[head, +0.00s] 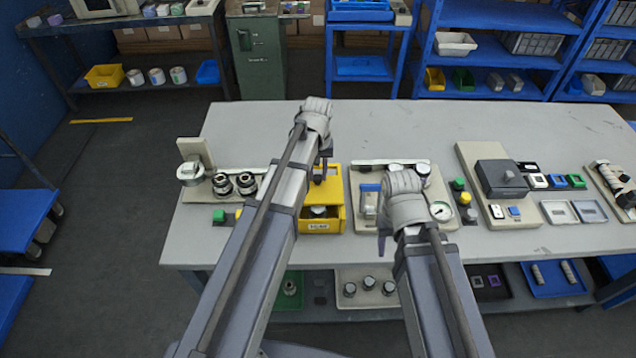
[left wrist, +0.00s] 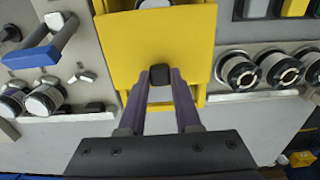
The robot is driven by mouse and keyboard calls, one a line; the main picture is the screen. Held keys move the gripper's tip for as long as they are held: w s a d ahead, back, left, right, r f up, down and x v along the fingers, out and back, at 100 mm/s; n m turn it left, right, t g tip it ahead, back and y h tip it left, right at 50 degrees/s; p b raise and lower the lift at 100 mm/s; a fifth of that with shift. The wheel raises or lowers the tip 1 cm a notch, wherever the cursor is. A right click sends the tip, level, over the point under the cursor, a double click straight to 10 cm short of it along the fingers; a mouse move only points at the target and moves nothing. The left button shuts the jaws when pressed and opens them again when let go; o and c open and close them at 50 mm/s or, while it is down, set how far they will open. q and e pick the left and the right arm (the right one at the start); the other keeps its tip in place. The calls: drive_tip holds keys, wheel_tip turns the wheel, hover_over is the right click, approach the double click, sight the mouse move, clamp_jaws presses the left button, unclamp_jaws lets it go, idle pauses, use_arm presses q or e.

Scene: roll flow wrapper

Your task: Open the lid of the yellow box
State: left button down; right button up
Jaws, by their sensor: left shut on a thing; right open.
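The yellow box (head: 322,226) stands on the grey table, with a white label on its near face. Its flat yellow lid (left wrist: 120,60) lies toward the far side of the box, and the near part is uncovered, showing a pale round thing (head: 318,211) inside. The lid has a black knob (left wrist: 160,74). My left gripper (head: 320,172) is shut on this knob, with its purple fingers on either side in the left wrist view (left wrist: 161,82). My right gripper (head: 383,240) is open, over the table's near edge right of the box; its fingertips are partly hidden.
Left of the box stands a fixture with metal spools (head: 234,184). Close on its right is a plate with a gauge (head: 441,210) and a blue handle (head: 370,187). Coloured buttons (head: 461,198) stand further right. The table's far part (head: 420,130) is clear.

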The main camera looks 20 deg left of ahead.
use_arm(q)
drive_tip(key=w, duration=0.2)
drive_tip(key=w+a, duration=0.1)
drive_tip(key=shift+w, duration=0.4)
drive_tip(key=c, duration=0.6)
unclamp_jaws()
drive_tip(key=shift+r, duration=0.15)
wheel_tip(320, 180, up, 8)
drive_tip(key=p, duration=0.7)
drive_tip(key=shift+f+p, duration=0.2)
drive_tip(key=shift+p, duration=0.2)
